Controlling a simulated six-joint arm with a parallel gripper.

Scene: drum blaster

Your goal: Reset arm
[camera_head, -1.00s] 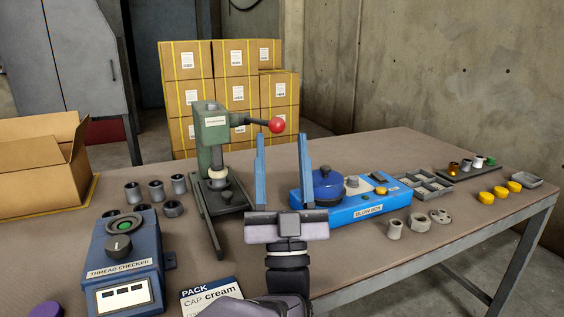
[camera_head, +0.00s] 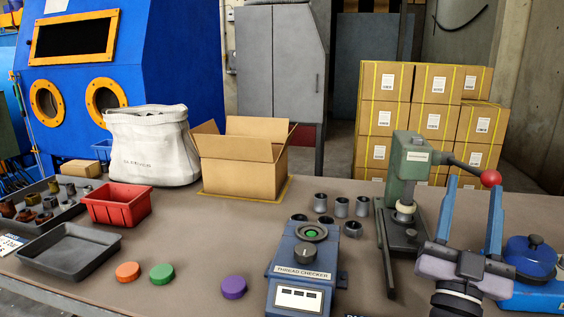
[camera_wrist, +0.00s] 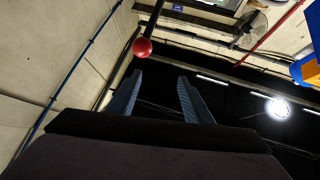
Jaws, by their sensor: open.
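My gripper (camera_head: 472,217) is open and empty, its two blue fingers pointing up at the right of the head view.
A blue thread checker (camera_head: 302,268) is left of my gripper. A blue device with a round blue pot (camera_head: 530,258) is close on its right. An open carton (camera_head: 243,170), red bin (camera_head: 117,203) and empty dark tray (camera_head: 68,252) stand further left. Several grey cylinders stand behind the checker.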

